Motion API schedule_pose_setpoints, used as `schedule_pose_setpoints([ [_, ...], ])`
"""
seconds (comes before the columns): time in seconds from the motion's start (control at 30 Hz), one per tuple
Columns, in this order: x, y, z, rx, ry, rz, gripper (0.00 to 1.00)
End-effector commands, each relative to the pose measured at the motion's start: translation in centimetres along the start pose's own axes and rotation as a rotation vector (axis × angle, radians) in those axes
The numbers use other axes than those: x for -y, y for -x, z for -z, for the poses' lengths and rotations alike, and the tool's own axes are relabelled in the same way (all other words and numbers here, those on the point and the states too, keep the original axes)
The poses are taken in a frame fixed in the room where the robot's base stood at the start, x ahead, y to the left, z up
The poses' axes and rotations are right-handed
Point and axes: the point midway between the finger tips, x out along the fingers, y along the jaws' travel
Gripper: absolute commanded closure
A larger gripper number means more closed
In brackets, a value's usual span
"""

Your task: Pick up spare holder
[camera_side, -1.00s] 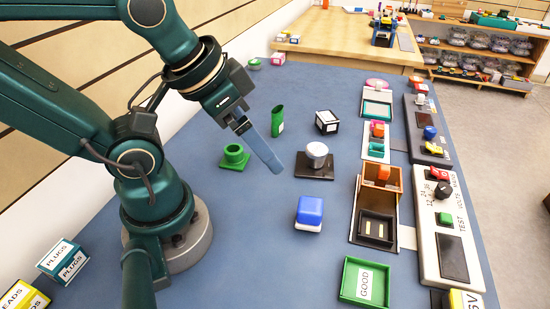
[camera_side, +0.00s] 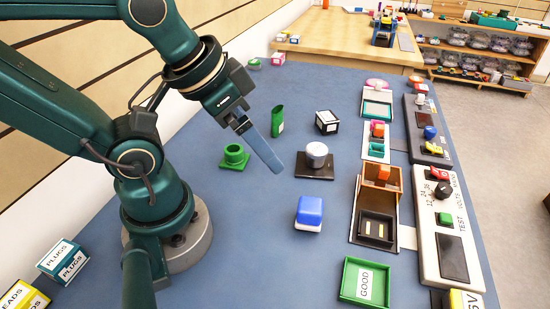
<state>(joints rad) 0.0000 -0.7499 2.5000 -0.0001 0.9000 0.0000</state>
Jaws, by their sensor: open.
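Nothing in view is marked as the spare holder, and I cannot tell for certain which thing it is. A green round socket on a square base (camera_side: 234,157) stands on the blue table, left of my gripper. A green slant-topped tube (camera_side: 277,121) stands behind my gripper. A white-topped cylinder on a dark square plate (camera_side: 316,158) is to the right of my fingertips. My gripper (camera_side: 274,166) hangs tilted above the table between these things, empty and apart from them. Its blue fingers overlap in this side view; it is open.
A blue block on a white base (camera_side: 309,212) and a black-and-white box (camera_side: 326,122) stand nearby. A green GOOD tray (camera_side: 350,296), a brown and black box (camera_side: 381,185) and a test panel (camera_side: 446,225) line the right. The table's middle front is clear.

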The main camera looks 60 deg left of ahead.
Motion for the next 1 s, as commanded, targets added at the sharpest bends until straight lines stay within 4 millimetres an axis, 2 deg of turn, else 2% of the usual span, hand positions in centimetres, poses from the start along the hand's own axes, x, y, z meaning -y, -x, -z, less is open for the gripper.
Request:
schedule_pose_setpoints([
  [0.5, 0.0, 0.0, 0.0, 0.0, 0.005, 0.0, 0.09],
  [0.63, 0.0, 0.0, 0.1, -0.004, 0.099, 0.0, 0.09],
  [0.77, 0.1, 0.2, 1.2, -0.025, 0.353, -0.001, 0.09],
  [0.83, 0.9, -0.3, 2.1, -0.011, 0.568, 0.022, 0.09],
  [1.0, 4.7, -2.6, 3.7, 0.039, 1.173, 0.14, 0.09],
])
